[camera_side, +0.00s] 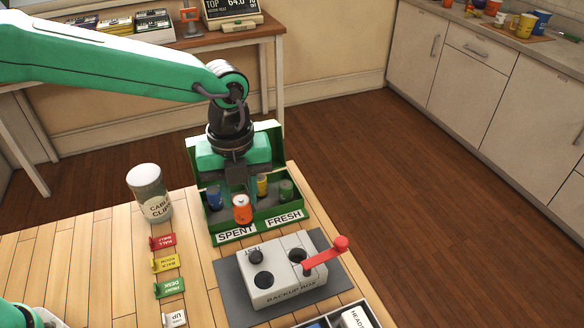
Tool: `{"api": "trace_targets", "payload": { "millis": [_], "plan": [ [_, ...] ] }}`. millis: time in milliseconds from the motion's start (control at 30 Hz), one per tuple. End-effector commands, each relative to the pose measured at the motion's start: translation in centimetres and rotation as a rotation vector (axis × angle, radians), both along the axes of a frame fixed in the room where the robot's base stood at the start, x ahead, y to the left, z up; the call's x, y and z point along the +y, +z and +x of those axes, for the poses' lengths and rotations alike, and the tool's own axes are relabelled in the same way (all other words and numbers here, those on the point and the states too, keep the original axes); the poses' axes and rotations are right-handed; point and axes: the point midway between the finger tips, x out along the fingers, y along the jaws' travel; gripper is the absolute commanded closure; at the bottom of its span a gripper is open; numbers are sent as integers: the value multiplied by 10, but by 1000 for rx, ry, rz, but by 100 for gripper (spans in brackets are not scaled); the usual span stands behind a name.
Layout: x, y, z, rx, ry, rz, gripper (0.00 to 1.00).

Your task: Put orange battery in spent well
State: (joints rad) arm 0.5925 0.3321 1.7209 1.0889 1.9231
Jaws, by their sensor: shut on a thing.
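My gripper (240,190) points down over the open green box (205,222) and is shut on the orange battery (242,213). The battery is upright, with a white band and a pale top. It shows near the box's front wall, behind the right end of the SPENT label (236,233). The FRESH label (284,218) is to its right. I cannot tell whether the battery touches the box floor. A blue battery (214,198) stands to its left in the box. A yellow battery (262,185) and a green battery (286,191) stand to its right.
A grey backup box (285,283) with a red lever (327,252) stands on a dark mat in front. A cable clips can (150,193) stands left of the green box. Colored tags (166,263) lie in front of the can. The wooden table's left part is clear.

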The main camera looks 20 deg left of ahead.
Motion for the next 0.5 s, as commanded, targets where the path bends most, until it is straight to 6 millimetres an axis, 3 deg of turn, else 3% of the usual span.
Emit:
{"api": "trace_targets", "payload": {
  "millis": [267,500],
  "plan": [
    [4,-3,4,0,6,0,100],
    [21,-20,26,1,7,0,100]
  ]
}}
